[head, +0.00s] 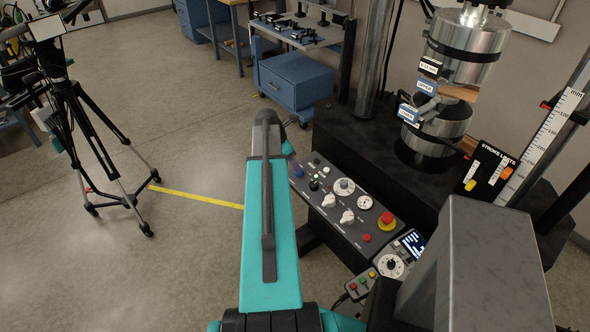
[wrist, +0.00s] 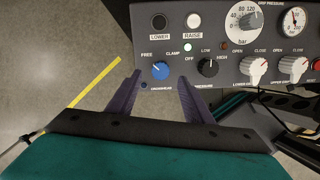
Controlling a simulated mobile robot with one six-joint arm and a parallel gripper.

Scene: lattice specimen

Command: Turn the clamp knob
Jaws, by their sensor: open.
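The clamp knob is a small blue knob (wrist: 160,70) on the grey control panel (wrist: 225,88), below the words FREE and CLAMP. Its light pointer mark seems to lean up and left, towards FREE. In the head view the blue knob (head: 298,172) is at the panel's left end. My gripper (wrist: 160,77) is open, its two dark fingers apart. In the wrist view the knob appears between the fingertips; I cannot tell how far above the panel the tips are. In the head view my teal arm hides most of the gripper.
Beside the knob is a black LOW/HIGH knob (wrist: 208,67); above are the LOWER button (wrist: 159,22) and RAISE button (wrist: 193,21). White valve knobs (wrist: 254,69) and a red emergency button (head: 387,220) are further right. A tripod (head: 85,125) stands left on open floor.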

